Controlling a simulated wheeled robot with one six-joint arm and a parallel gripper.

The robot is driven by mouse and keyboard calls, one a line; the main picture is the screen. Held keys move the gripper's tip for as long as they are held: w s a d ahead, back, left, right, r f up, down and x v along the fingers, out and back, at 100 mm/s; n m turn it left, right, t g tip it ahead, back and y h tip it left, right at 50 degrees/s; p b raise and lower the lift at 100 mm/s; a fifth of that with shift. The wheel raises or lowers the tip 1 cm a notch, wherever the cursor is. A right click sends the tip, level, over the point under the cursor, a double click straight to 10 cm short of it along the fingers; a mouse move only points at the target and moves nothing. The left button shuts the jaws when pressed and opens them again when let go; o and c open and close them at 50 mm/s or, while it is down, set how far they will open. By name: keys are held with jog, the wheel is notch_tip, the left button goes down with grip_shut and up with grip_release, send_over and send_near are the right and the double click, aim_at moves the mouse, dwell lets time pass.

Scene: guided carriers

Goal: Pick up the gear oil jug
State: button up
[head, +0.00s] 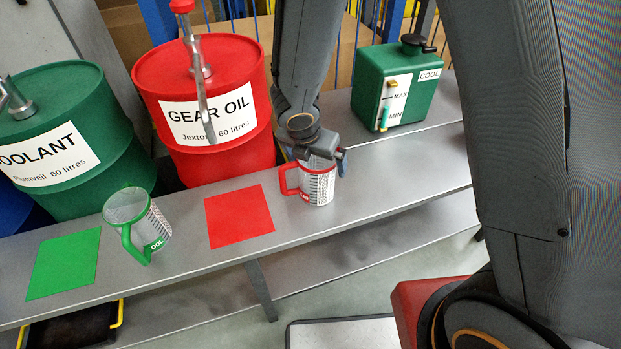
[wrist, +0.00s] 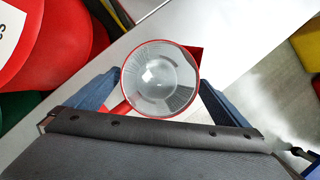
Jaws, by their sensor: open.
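The gear oil jug (head: 318,187) is a clear measuring jug with a red rim, a red handle and printed scale marks. It stands upright on the grey bench, right of the red square mat (head: 239,216). My gripper (head: 317,160) is directly above it, pointing down, and hides part of its top. In the wrist view the jug (wrist: 160,80) is seen from above, round and looking empty, between the two blue-grey fingers (wrist: 160,88). The fingers are open, one on each side. I cannot tell whether they touch the jug.
A red gear oil drum (head: 210,110) and a green coolant drum (head: 75,140) stand behind the bench (head: 400,160). A green-handled jug (head: 138,222) stands left, beside a green mat (head: 64,264). A green coolant tank (head: 396,85) stands at the back right.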

jog(key=x, duration=0.3)
jog(key=shift+r, duration=0.1)
jog(key=shift+c, duration=0.3)
jog(key=c, duration=1.1)
